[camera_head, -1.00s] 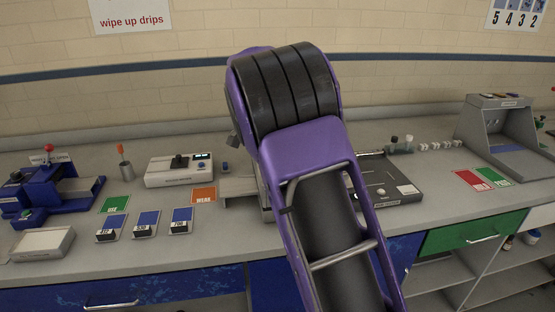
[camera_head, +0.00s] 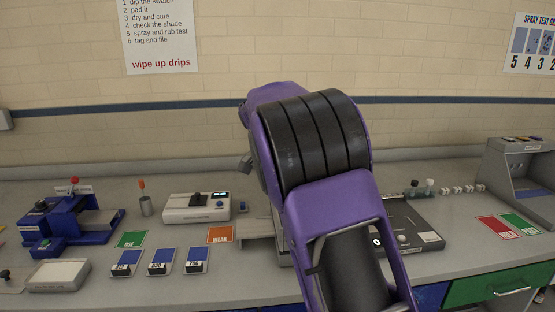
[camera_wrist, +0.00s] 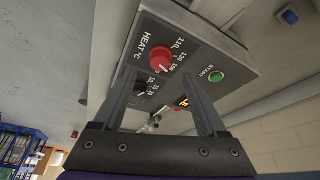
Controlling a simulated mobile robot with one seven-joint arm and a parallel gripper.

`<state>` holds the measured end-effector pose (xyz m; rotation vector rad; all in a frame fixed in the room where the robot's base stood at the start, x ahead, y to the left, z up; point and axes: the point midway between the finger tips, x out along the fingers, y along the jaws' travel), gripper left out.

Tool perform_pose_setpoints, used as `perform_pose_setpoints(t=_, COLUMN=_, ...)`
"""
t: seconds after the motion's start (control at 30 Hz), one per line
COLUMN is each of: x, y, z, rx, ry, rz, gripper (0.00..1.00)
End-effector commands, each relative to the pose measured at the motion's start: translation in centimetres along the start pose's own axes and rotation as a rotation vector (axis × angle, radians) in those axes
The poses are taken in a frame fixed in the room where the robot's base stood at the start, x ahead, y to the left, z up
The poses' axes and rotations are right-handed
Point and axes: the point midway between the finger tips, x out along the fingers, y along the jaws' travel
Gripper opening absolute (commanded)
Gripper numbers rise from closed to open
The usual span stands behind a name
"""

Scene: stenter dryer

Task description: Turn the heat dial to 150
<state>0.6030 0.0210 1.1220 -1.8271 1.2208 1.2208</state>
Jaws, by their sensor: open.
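The red heat dial (camera_wrist: 161,59) shows in the wrist view on a dark panel marked "HEAT °C", with a printed scale including 110 and 130. I cannot clearly read where its pointer stands. My gripper (camera_wrist: 157,78) is open and empty, its two fingers reaching toward the panel on either side of the dial's lower area. I cannot tell whether either finger touches the panel. A green START button (camera_wrist: 216,76) lies to the right of the dial. In the head view, my arm hides my gripper and most of the dryer (camera_head: 258,228).
On the bench are a blue padder (camera_head: 75,220), a white instrument (camera_head: 197,207), coloured cards and a grey spray booth (camera_head: 520,170).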

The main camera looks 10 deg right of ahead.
Motion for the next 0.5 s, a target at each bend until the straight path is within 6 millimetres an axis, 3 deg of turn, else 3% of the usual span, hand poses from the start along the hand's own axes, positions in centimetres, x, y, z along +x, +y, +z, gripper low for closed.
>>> perform_pose_setpoints(t=0.03, x=-1.6, y=-0.1, z=0.0, rx=-0.001, ry=0.001, rz=-0.006, gripper=0.74)
perform_pose_setpoints(t=0.2, x=-5.9, y=-0.1, z=-0.1, rx=0.000, ry=0.001, rz=-0.005, gripper=0.74)
perform_pose_setpoints(t=0.5, x=-11.2, y=-0.1, z=0.0, rx=-0.001, ry=0.001, rz=-0.002, gripper=0.74)
